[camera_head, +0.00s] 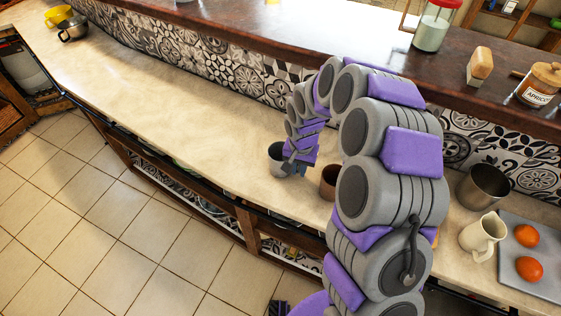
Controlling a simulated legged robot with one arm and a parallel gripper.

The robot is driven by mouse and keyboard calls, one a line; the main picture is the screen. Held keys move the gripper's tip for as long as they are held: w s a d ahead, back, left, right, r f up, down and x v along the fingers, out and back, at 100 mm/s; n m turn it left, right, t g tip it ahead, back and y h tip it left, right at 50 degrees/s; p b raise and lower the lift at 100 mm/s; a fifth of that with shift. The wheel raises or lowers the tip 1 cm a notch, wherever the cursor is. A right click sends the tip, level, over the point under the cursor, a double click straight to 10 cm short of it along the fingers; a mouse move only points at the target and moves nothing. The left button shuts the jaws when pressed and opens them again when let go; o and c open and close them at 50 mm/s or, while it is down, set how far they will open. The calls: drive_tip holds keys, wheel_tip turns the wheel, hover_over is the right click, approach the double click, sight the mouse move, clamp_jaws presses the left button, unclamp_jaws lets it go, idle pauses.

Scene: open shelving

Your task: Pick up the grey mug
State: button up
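The grey mug (276,161) stands on the pale countertop, near the middle of the picture, left of my arm. My gripper (290,166) is at its right side and covers part of it. The fingers are small and partly hidden in this view. I cannot tell whether they are open or shut, or whether they touch the mug.
A brown cup (328,183) stands just right of the gripper, partly behind my arm. The counter (180,110) to the left is clear.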

clamp_jaws()
drive_tip(key=shift+r, duration=0.15)
idle(0.4)
